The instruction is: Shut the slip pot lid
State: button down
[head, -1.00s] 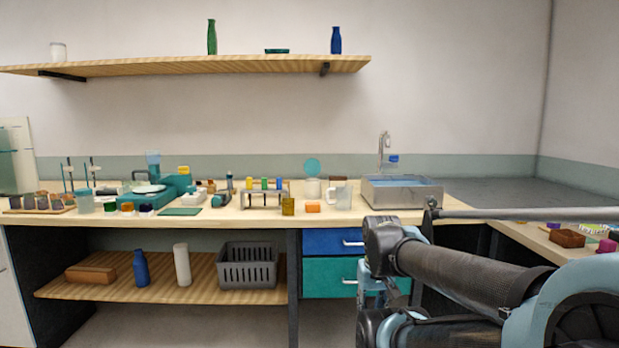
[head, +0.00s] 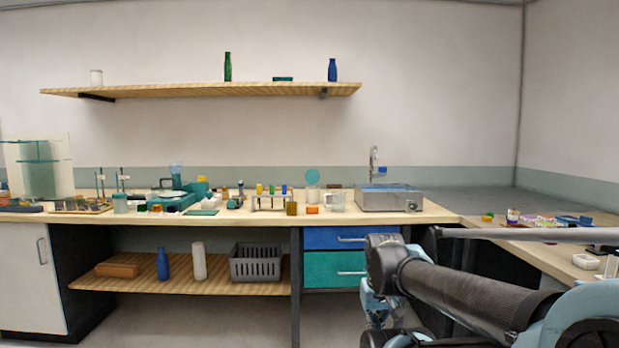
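The slip pot (head: 312,195) looks like the small whitish pot on the back bench, left of the sink. Its round teal lid (head: 312,177) stands up on edge above the pot's rim, so the pot is open. A clear beaker (head: 336,201) stands just to the right and partly overlaps it. My gripper (head: 376,308) hangs low in front of the drawers, well short of the bench and far from the pot. Its fingers are too small and too hidden by my arm to tell whether they are open.
An orange block (head: 312,209) and an amber jar (head: 292,209) sit in front of the pot. A rack of coloured tubes (head: 272,199) is to the left, the metal sink (head: 390,201) to the right. A side bench (head: 560,262) with small items runs along the right.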

aim_at(312, 177)
jog(key=z, duration=0.05)
jog(key=k, duration=0.35)
jog(key=u, duration=0.5)
jog(key=i, duration=1.9)
jog(key=z, duration=0.45)
